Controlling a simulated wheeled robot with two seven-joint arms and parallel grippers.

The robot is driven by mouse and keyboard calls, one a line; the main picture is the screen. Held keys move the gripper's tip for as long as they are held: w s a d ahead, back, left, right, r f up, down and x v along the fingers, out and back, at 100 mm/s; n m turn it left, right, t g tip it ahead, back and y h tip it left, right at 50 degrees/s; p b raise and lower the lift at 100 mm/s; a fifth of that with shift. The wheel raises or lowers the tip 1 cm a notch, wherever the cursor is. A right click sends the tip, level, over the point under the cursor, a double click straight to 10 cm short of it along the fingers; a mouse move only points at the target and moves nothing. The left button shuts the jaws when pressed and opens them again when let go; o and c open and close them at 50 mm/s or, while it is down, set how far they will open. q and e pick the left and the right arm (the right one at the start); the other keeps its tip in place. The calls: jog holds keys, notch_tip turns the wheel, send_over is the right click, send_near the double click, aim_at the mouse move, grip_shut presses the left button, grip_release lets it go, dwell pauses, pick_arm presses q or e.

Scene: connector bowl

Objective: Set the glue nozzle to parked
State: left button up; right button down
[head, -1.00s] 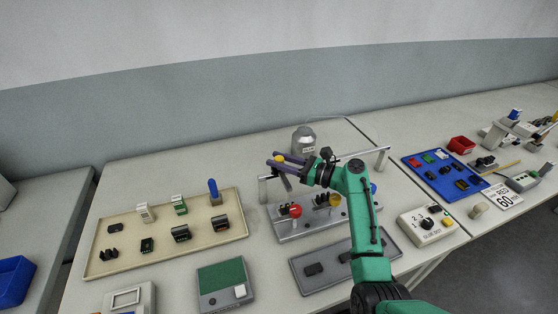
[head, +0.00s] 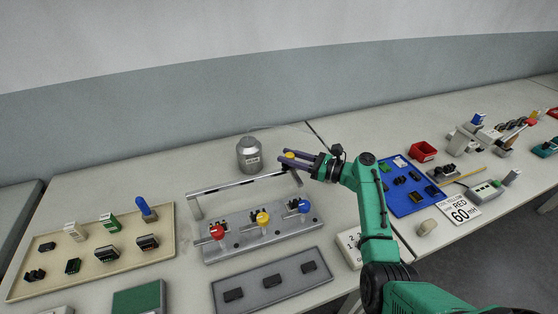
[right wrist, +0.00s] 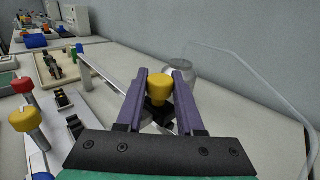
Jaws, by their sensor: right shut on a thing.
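My right gripper (head: 284,155) is shut on a yellow knob (right wrist: 160,88) that sits between its two purple fingers, with a black block under it. I take this knobbed piece to be the glue nozzle; its lower part is mostly hidden. The gripper is by the right end of a raised rail (head: 232,187), which runs away to the left on posts. The rail also shows in the right wrist view (right wrist: 104,74). Whether the block touches the rail I cannot tell. I can read no position marks. My left gripper is not in view.
Below the rail, a grey fixture (head: 238,247) bears red (head: 217,232), yellow (head: 262,218) and blue (head: 304,206) knobs. A grey canister (head: 249,155) stands behind the rail. A beige tray (head: 100,263) is left, a blue tray (head: 408,203) right.

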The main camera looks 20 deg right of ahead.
jog(key=d+b, duration=0.2)
jog(key=d, duration=0.1)
jog(key=d+b, duration=0.2)
jog(key=d, duration=0.2)
jog(key=d+b, duration=0.2)
jog(key=d, duration=0.1)
jog(key=shift+w+d+f, duration=0.15)
jog(key=shift+w+d, duration=0.15)
jog(key=shift+w, duration=0.05)
jog(key=shift+d, duration=0.4)
jog(key=shift+r, duration=0.2)
jog(key=c, duration=0.5)
grip_release()
jog(key=shift+d, duration=0.15)
